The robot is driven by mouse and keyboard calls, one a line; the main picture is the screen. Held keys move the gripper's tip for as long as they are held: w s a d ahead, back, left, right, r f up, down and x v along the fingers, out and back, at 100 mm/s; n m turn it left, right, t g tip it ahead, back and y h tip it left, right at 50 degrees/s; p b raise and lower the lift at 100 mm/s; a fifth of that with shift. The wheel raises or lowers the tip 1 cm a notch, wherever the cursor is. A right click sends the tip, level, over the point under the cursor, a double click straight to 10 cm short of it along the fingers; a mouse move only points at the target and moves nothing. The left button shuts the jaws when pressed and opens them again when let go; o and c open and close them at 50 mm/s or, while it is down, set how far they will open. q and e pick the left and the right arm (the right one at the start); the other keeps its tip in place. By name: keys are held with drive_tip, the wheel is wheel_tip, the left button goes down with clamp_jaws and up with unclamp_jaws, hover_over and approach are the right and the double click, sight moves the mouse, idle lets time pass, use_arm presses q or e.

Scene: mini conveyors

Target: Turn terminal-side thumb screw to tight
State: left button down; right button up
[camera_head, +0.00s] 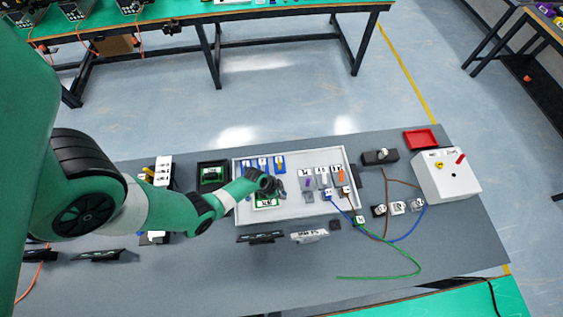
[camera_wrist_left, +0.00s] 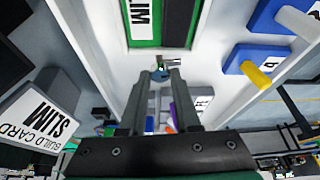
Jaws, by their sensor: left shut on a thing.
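In the head view my left gripper (camera_head: 272,186) hangs over the left half of the white tray (camera_head: 300,215), just above the green labelled piece (camera_head: 266,203). The screw is hidden there by the gripper. How far the screw is turned cannot be told. My right gripper is not in view.
Blue blocks (camera_head: 263,163) line the tray's back left. Grey terminal blocks (camera_head: 308,183) stand to the right, with loose blue, brown and green wires beyond. A white control box (camera_head: 447,182) and a red tray (camera_head: 421,139) are at the right. The front right table is mostly clear.

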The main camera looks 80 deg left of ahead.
use_arm(q)
drive_tip(key=n+y, duration=0.1)
drive_tip(key=n, duration=0.1)
drive_tip(key=shift+d+n+p, duration=0.2)
drive_tip(key=shift+n+p, duration=0.15)
drive_tip(key=shift+n, duration=0.05)
drive_tip(key=shift+n+y, duration=0.4)
drive_tip(key=shift+n, duration=0.6)
drive_tip(key=n, duration=0.1)
drive_tip(key=n+g+y, duration=0.1)
drive_tip(key=shift+w+d+f+n+b, duration=0.1)
drive_tip(key=shift+w+d+n+b, duration=0.05)
drive_tip(key=shift+n+b, duration=0.15)
drive_tip(key=n+g+y+b, duration=0.1)
drive_tip(key=n, duration=0.2)
drive_tip(key=shift+w+d+n, duration=0.1)
drive_tip(key=shift+n, duration=0.2)
drive_tip(key=shift+n+g, duration=0.3)
drive_tip(key=shift+n, duration=0.6)
drive_tip(key=shift+w+n+g+y+p, duration=0.1)
drive_tip(key=shift+n+g+y+p, duration=0.2)
drive_tip(key=shift+n, duration=0.65)
drive_tip(key=shift+w+n+g+y+p, duration=0.1)
drive_tip(key=shift+n+g, duration=0.3)
drive_tip(key=shift+n, duration=0.55)
